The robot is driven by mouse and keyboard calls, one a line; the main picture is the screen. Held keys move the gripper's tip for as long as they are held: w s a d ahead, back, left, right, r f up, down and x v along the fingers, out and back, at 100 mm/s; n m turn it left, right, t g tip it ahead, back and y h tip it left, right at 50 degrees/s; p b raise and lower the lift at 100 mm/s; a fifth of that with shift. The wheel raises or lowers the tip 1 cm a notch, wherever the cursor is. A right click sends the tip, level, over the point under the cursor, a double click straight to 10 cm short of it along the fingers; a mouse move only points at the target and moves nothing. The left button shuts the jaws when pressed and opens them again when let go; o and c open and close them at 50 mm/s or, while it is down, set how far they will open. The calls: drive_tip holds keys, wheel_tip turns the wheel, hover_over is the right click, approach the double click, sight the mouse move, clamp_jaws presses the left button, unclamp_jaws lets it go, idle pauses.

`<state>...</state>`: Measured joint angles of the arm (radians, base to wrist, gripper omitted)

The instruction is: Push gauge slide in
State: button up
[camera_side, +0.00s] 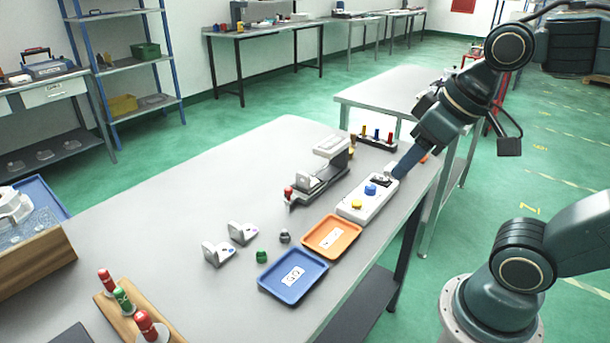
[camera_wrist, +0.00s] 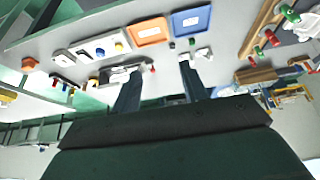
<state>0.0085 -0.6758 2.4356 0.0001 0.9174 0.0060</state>
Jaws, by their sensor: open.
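The gauge (camera_side: 322,172) is a grey fixture with a raised block at its back and a red knob (camera_side: 288,192) at its near left end. In the wrist view the gauge (camera_wrist: 120,76) lies by the left finger, with its red knob (camera_wrist: 152,68) between the two fingers in the picture. How far the slide is in cannot be told. My gripper (camera_wrist: 160,68) is open with nothing between its fingers. In the side view my gripper (camera_side: 393,176) overlaps the back end of the white button panel and appears apart from the gauge; its fingertips are hard to make out.
The white panel (camera_side: 353,207) with yellow and blue buttons stands right of the gauge. An orange tray (camera_side: 315,245) and a blue tray (camera_side: 276,280) lie in front. Two grey castings (camera_side: 217,252) (camera_side: 242,233) stand left of them. A pin rack (camera_side: 377,141) stands behind. The table's left middle is clear.

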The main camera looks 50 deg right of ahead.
drive_tip(key=w+d+r+g, duration=0.1)
drive_tip(key=w+r, duration=0.2)
drive_tip(key=w, duration=0.5)
drive_tip(key=m+g, duration=0.3)
drive_tip(key=g, duration=0.1)
hover_over(289, 188)
wheel_tip(289, 188, down, 12)
drive_tip(key=shift+a, duration=0.1)
drive_tip(key=shift+f, duration=0.1)
wheel_tip(289, 188, down, 14)
drive_tip(key=shift+r, duration=0.15)
drive_tip(key=shift+c, duration=0.4)
clamp_jaws()
